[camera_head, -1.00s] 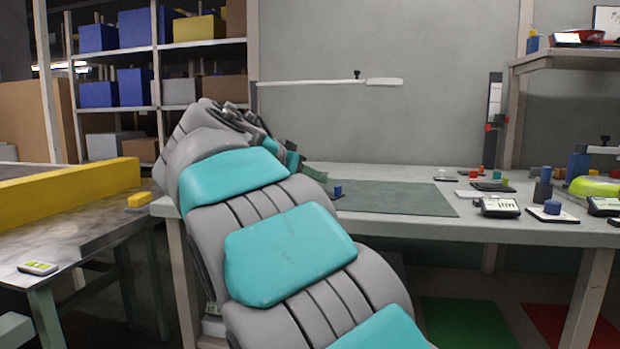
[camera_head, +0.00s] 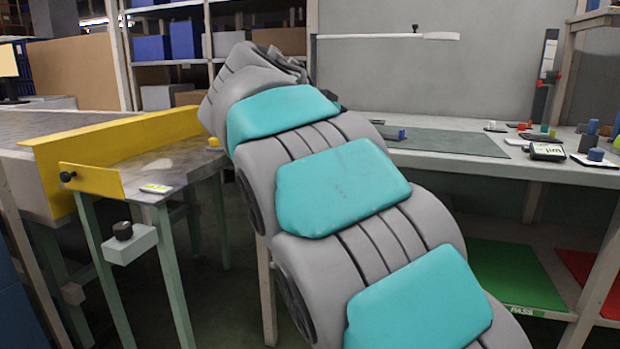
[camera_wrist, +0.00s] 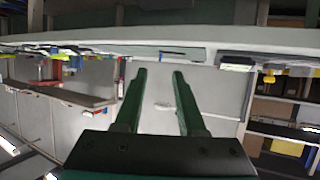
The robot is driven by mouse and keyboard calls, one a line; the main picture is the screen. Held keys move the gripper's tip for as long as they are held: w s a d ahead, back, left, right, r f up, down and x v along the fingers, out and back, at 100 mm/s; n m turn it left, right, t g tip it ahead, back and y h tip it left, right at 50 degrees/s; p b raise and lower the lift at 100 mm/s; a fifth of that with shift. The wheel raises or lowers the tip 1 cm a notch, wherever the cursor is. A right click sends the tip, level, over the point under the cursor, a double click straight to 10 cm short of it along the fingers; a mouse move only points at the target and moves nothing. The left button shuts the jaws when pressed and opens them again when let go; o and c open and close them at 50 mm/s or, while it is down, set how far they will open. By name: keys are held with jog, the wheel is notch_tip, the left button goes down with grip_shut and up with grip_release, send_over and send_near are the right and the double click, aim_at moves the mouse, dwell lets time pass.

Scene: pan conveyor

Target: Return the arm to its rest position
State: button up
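My arm, grey with teal pads, rises through the middle of the head view and bends over at the top. My gripper is hidden behind it there. In the wrist view my gripper (camera_wrist: 158,72) shows two dark green fingers standing apart, with nothing between them but the grey wall behind. It is open and empty. The wrist picture looks upside down, with the table edge across its top.
A workbench (camera_head: 450,165) with a green mat (camera_head: 455,142) and small items stands behind and right of my arm. A conveyor with a yellow guard (camera_head: 110,150) stands at left. Shelves with boxes (camera_head: 185,40) are at the back. Green (camera_head: 515,275) and red panels lie low at right.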

jog(key=s+d+f+n+g+y+p, duration=0.35)
jog(key=s+d+f+g, duration=0.25)
jog(key=s+d+f, duration=0.85)
jog(key=s+a+f+n+g+y+p, duration=0.1)
jog(key=s+f, duration=0.4)
jog(key=s, duration=0.5)
jog(key=s+a+f+n+g+y+p, duration=0.1)
jog(key=s+a+f+n+g+y, duration=0.1)
jog(key=s+f, duration=0.3)
jog(key=s+a+f+n+g+y+p, duration=0.1)
jog(key=s+f, duration=0.4)
jog(key=s, duration=0.9)
jog(key=shift+s+a+f+g+y, duration=0.4)
jog(key=shift+a+g, duration=0.4)
jog(key=shift+a, duration=0.45)
